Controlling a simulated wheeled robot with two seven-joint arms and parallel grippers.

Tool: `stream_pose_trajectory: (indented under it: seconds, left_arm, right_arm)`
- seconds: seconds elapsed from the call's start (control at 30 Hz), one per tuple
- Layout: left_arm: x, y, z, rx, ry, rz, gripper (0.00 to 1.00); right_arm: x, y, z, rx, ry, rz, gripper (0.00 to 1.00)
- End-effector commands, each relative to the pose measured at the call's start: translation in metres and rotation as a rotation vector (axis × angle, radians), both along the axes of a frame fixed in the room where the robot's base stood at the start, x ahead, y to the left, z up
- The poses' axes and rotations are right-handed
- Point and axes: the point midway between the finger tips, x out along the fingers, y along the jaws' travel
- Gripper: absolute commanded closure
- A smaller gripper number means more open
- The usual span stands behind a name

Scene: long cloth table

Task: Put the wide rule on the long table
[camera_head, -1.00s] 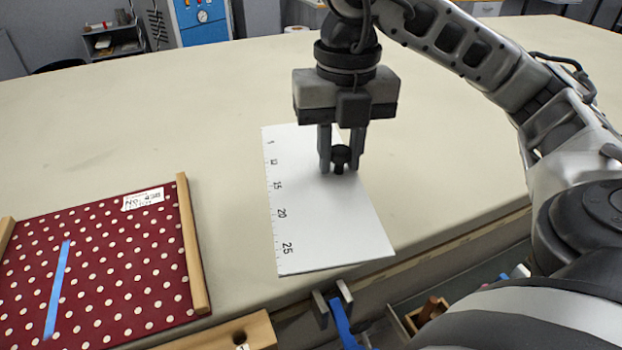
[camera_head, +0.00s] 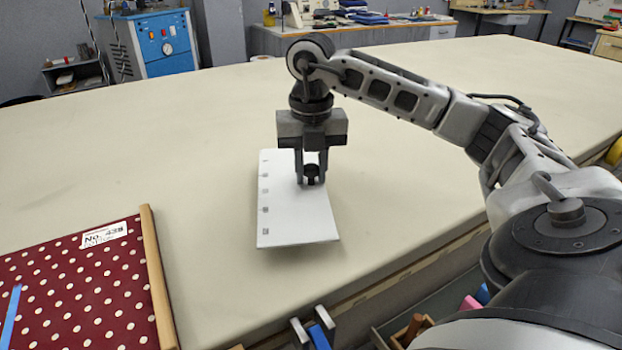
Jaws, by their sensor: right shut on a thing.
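The wide rule (camera_head: 297,222) is a white plate with dark marks along its left edge and a dark knob (camera_head: 311,172) on top. It is over the long table (camera_head: 150,150), inside the front edge and roughly level. A thin shadow shows along its near edge; I cannot tell whether it touches the cloth or hangs just above. My right gripper (camera_head: 311,178) points down and is shut on the knob. The fingers hide part of the rule's far half.
A red polka-dot cloth panel with wooden side bars (camera_head: 158,275) lies at the front left. A blue-handled item (camera_head: 318,335) and an open bin with coloured pieces (camera_head: 410,328) are below the front edge. The cloth behind and left of the rule is clear.

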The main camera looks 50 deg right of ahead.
Motion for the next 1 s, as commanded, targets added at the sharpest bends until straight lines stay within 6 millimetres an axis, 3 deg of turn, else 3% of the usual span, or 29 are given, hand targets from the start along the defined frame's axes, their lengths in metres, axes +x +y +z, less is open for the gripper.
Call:
stream_pose_trajectory:
  seconds: [0.3, 0.53, 0.57, 0.6, 1.0]
  left_arm:
    - [-0.001, 0.001, -0.001, 0.002, 0.003, 0.002, 0.62]
    - [-0.001, 0.001, -0.003, 0.004, 0.006, 0.003, 0.62]
    - [-0.001, 0.001, -0.003, 0.004, 0.007, 0.002, 0.62]
    - [-0.001, 0.001, -0.003, 0.004, 0.007, 0.002, 0.62]
    - [-0.001, 0.001, -0.003, 0.004, 0.007, 0.002, 0.62]
  right_arm:
    - [0.005, -0.006, -0.038, 0.000, 0.001, 0.000, 1.00]
    - [0.005, -0.005, -0.039, -0.001, -0.001, 0.000, 1.00]
    - [0.005, -0.005, -0.040, 0.000, 0.001, 0.000, 0.67]
    - [0.005, -0.005, -0.040, 0.000, 0.001, 0.000, 0.56]
    - [0.005, -0.005, -0.032, 0.001, -0.002, 0.000, 0.54]
